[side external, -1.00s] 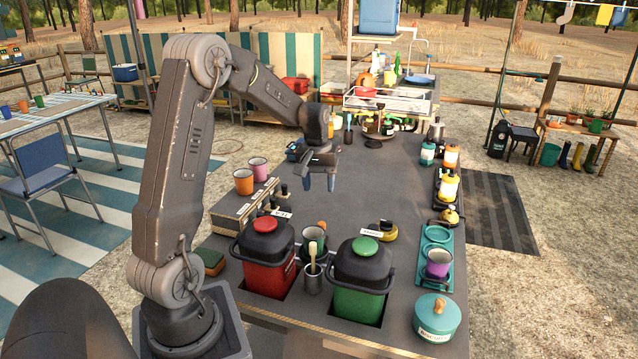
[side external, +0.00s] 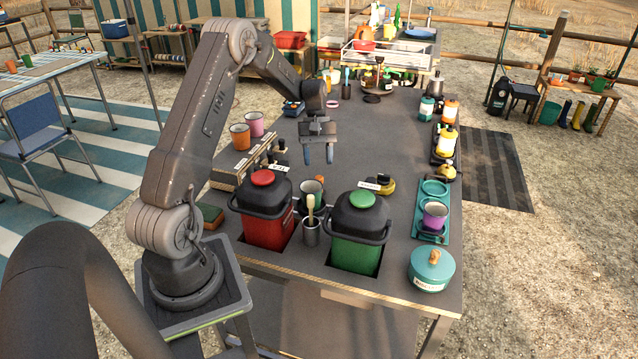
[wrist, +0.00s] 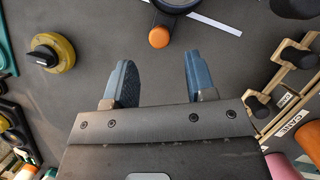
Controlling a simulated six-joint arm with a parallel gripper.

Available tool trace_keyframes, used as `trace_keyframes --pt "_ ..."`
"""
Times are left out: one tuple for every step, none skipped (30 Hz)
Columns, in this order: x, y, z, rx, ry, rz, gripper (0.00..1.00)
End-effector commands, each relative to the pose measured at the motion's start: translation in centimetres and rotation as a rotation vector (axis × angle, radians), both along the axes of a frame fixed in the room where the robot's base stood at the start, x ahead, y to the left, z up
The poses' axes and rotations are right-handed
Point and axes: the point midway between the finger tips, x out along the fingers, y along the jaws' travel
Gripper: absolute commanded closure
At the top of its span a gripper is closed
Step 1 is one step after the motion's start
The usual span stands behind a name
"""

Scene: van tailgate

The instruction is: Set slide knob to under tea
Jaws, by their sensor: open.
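A wooden slide panel (side external: 228,172) with dark knobs stands on the counter behind the red canister. In the wrist view, the panel (wrist: 279,124) is at the right, with a dark round slide knob (wrist: 258,105) on a wooden slider and another dark knob (wrist: 306,59) farther right. A pale label on it is too small to read surely. I cannot tell which position is tea. My gripper (side external: 319,157) hangs over the counter, right of the panel and apart from it. Its two blue fingers are spread and empty in the wrist view (wrist: 158,75).
A red canister (side external: 267,230) and a green canister (side external: 356,250) stand in front. A yellow dial with a black knob (wrist: 55,52) is left in the wrist view. Orange (side external: 240,137) and pink (side external: 254,124) cups stand behind the panel. The counter's middle is clear.

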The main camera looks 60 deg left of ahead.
Motion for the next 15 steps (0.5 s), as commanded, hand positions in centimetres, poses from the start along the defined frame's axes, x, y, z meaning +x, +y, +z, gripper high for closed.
trace_keyframes --pt "-0.2 -0.5 -1.1 -0.003 0.003 -0.001 0.49" --pt "-0.3 -0.7 -1.7 -0.002 0.003 -0.001 0.49" --pt "-0.4 -1.0 -2.4 -0.002 0.004 -0.001 0.49" --pt "-0.5 -1.2 -2.9 -0.002 0.003 -0.002 0.49" --pt "-0.5 -1.4 -3.4 -0.001 0.002 -0.002 0.49" --pt "-0.6 -1.6 -4.0 -0.001 0.003 -0.002 0.49" --pt "-0.7 -1.8 -4.4 -0.001 0.003 -0.002 0.49" --pt "-0.7 -1.9 -4.9 -0.002 0.002 -0.003 0.49" --pt "-0.8 -2.1 -5.3 -0.001 0.001 -0.003 0.49" --pt "-0.8 -2.2 -5.6 0.0 0.0 -0.002 0.49" --pt "-0.8 -2.3 -5.9 -0.001 0.0 -0.002 0.49" --pt "-0.9 -2.4 -6.2 0.0 0.0 -0.002 0.49" --pt "-0.9 -2.5 -6.3 0.0 -0.001 -0.002 0.49" --pt "-0.9 -2.5 -6.5 0.001 -0.001 -0.002 0.49" --pt "-0.9 -2.6 -6.6 0.001 -0.001 -0.002 0.49"
